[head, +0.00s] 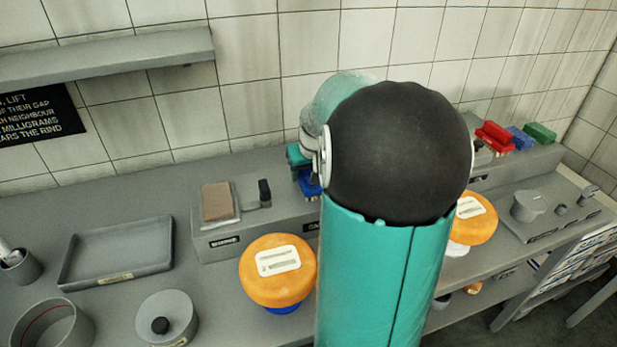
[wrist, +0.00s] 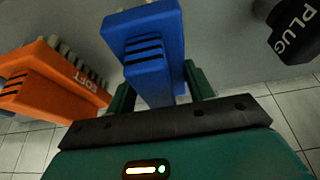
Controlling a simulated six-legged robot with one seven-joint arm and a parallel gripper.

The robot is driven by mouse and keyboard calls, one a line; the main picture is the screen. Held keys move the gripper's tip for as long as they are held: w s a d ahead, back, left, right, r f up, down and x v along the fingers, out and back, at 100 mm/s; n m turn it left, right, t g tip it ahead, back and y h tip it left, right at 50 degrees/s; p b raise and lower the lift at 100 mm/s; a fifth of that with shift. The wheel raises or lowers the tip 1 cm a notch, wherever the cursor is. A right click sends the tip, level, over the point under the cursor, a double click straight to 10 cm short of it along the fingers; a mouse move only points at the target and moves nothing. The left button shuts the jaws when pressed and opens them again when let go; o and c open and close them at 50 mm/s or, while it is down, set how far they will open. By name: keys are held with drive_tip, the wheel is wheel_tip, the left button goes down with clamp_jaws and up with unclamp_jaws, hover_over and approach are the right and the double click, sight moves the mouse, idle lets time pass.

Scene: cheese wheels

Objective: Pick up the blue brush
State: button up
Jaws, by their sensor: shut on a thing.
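The blue brush (wrist: 152,62) is a blue block with dark slots in the middle of the wrist view. My gripper (wrist: 160,88) has one green finger on each side of it and is shut on it. In the head view a small part of the blue brush (head: 308,185) shows beside my arm, under my gripper (head: 298,158). My arm hides most of that spot, so I cannot tell whether the brush is clear of the surface.
An orange brush (wrist: 60,85) lies left of the blue one, and a black plug (wrist: 292,30) is at right. Orange cheese wheels (head: 278,270) (head: 472,220) stand on both sides of my arm. Red (head: 495,136), blue (head: 521,138) and green (head: 540,133) blocks sit at the back right.

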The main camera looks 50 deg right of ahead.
drive_tip(key=shift+r, duration=0.15)
drive_tip(key=shift+r, duration=0.2)
wheel_tip(320, 180, up, 3)
drive_tip(key=shift+f, duration=0.15)
drive_tip(key=s+a+r, duration=0.4)
drive_tip(key=a+r, duration=0.6)
drive_tip(key=a, duration=0.3)
drive_tip(key=shift+a, duration=0.25)
drive_tip(key=shift+r, duration=0.1)
drive_tip(key=o, duration=0.5)
drive_tip(key=c, duration=0.3)
